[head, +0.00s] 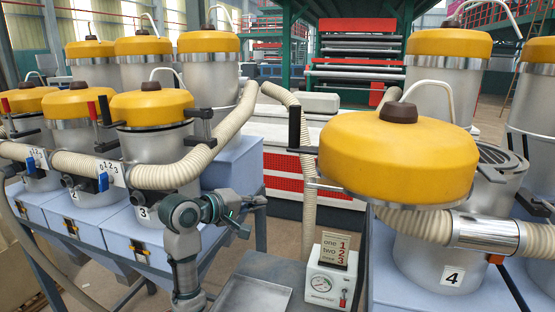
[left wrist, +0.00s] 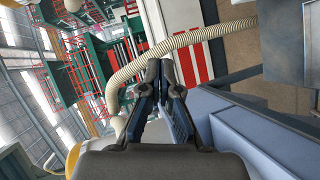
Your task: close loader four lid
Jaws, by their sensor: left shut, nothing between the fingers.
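Loader four (head: 425,262) is the silver drum with the "4" label (head: 452,277) at the right of the head view. Its yellow lid (head: 395,150) is open, swung out to the left and towards me, with a brown knob on top and a metal rim. The round meshed top (head: 497,156) of the drum shows uncovered behind the lid's right side. My left gripper (head: 256,203) is shut and empty, left of the lid and lower, beside the blue frame. Its closed fingers also show in the left wrist view (left wrist: 160,72). My right gripper is not seen.
Loader three (head: 158,165) and its neighbours stand at left with yellow lids on. A beige hose (head: 303,150) hangs between my left gripper and the lid. A gauge box (head: 325,285) with a number sign stands low in the middle. Black clamp handles (head: 294,128) stick out near the lid.

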